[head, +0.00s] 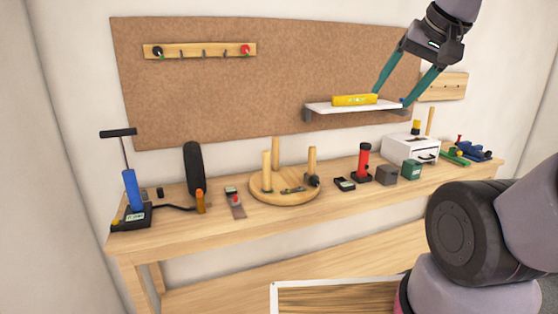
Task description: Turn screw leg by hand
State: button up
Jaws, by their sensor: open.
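A round wooden disc (282,199) lies on the workbench with three wooden legs standing up from it: a left leg (266,164), a back leg (276,152) and a right leg (312,160). I cannot tell which one is the screw leg, and no thread shows. A small dark part (312,181) sits by the foot of the right leg, and a grey tool (292,189) lies on the disc. My gripper (391,98) is open and empty, its teal fingers spread about the wall shelf, up and right of the disc and apart from the legs.
A yellow level (354,99) lies on the white shelf (335,107) by my fingers. The workbench (220,231) holds a blue pump (133,192), a black tyre (193,168), a red-and-black cylinder (363,162) and a white drawer box (402,149). Its front strip is mostly clear.

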aim_at(266, 155)
jog(key=i+j+u, duration=0.55)
jog(key=i+j, duration=0.15)
jog(key=j, duration=0.15)
